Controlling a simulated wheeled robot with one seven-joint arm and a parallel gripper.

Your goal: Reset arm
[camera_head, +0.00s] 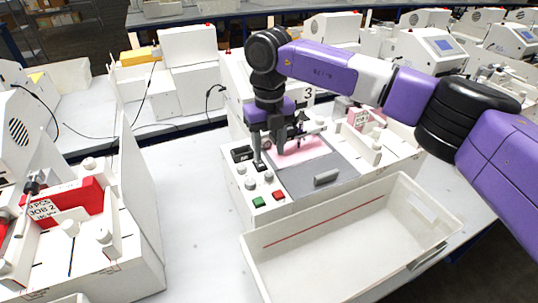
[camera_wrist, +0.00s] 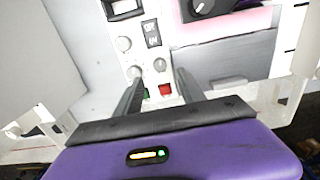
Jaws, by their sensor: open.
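My gripper (camera_head: 268,158) is open and empty, pointing down above the left part of the white pen plotter's control panel. My purple arm reaches in from the right. The plotter has a green button (camera_head: 258,202) and a red button (camera_head: 279,196) at its front left corner, with grey knobs behind them. In the wrist view, the two dark fingers (camera_wrist: 158,78) stand apart, with the red button (camera_wrist: 165,89) and green button (camera_wrist: 146,93) seen between them. A pink-lit bed (camera_head: 302,153) and a grey panel with a handle (camera_head: 326,178) lie right of the gripper.
A large, empty-looking white bin (camera_head: 335,240) stands in front of the plotter. Another machine with a red piece and a "JOB 2" label (camera_head: 43,210) is at the left. The table between them (camera_head: 190,190) is clear. More white machines stand behind.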

